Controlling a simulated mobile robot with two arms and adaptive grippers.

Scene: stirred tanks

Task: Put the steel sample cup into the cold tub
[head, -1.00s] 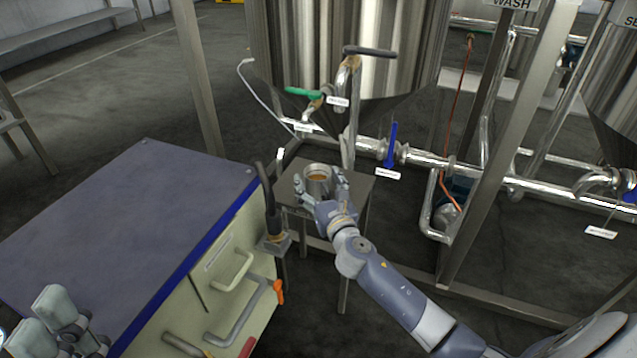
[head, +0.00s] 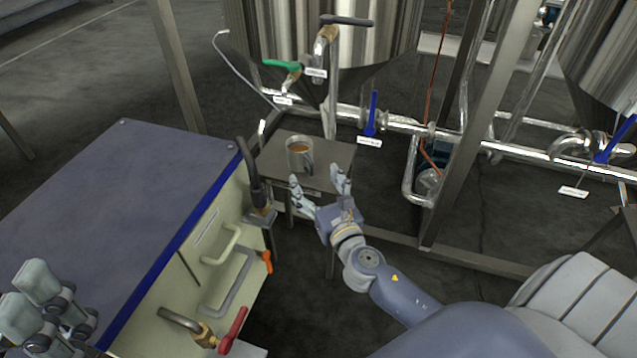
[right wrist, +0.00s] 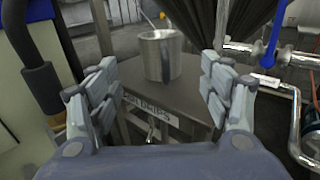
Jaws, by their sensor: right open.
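The steel sample cup (head: 300,158), with amber-brown contents, stands upright on a small steel stand (head: 331,157) below the tank valves. In the right wrist view the cup (right wrist: 158,60) is ahead between the fingers, but beyond their tips. My right gripper (head: 320,184) is open and empty, on the near side of the cup and apart from it. Its spread fingers (right wrist: 160,88) frame the stand's front edge. My left gripper (head: 32,300) is partly in view at the lower left, over the cabinet; its opening is unclear. I cannot make out a cold tub.
A cabinet with a flat blue-grey top (head: 120,205) fills the left, its top bare. Its front has pipes and a red-handled valve (head: 234,330). A dark upright hose (head: 250,175) stands left of the stand. A tank (head: 385,35) and steel pipework lie behind.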

